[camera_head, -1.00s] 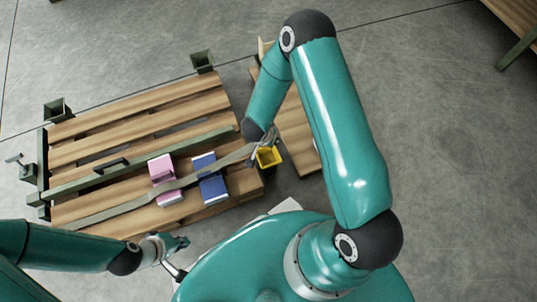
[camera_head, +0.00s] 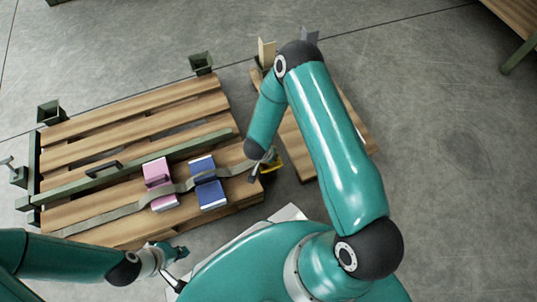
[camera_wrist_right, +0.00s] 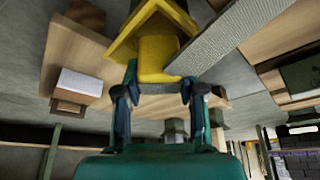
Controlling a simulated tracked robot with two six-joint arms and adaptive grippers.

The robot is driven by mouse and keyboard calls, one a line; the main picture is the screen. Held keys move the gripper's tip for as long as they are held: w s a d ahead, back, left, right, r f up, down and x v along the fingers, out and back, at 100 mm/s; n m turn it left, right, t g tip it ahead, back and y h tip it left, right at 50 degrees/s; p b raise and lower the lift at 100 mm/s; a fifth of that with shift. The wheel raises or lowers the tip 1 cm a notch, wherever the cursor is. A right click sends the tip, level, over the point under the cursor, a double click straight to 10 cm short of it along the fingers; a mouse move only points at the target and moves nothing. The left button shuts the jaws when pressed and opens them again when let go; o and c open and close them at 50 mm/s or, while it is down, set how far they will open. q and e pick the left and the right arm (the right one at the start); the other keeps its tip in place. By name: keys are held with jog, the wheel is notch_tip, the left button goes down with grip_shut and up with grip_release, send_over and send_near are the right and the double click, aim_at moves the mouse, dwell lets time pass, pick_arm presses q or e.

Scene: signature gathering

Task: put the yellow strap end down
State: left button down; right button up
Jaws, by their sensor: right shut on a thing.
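The yellow strap end (camera_head: 275,163) is a yellow triangular piece just off the pallet's right edge, partly hidden behind my right gripper (camera_head: 262,166). In the right wrist view the yellow strap end (camera_wrist_right: 158,55) sits between the two fingertips of my right gripper (camera_wrist_right: 158,86), which is shut on it. The grey webbing strap (camera_head: 110,216) runs from the pallet's lower left across the pink and blue boxes to the yellow end. In the wrist view the strap (camera_wrist_right: 235,35) leads up right. My left gripper (camera_head: 180,266) is empty beside the pallet's front edge, its fingers apart.
The wooden pallet (camera_head: 95,128) carries the pink box (camera_head: 156,171), the blue box (camera_head: 211,194) and a green bar (camera_head: 70,186) with a black handle. A wooden board or table (camera_head: 297,150) lies right of the pallet. Grey floor (camera_head: 440,150) is open farther right.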

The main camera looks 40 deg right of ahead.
jog(key=shift+f, duration=0.1)
jog(key=shift+f+b, duration=0.4)
jog(key=shift+f, duration=0.1)
jog(key=o, duration=1.2)
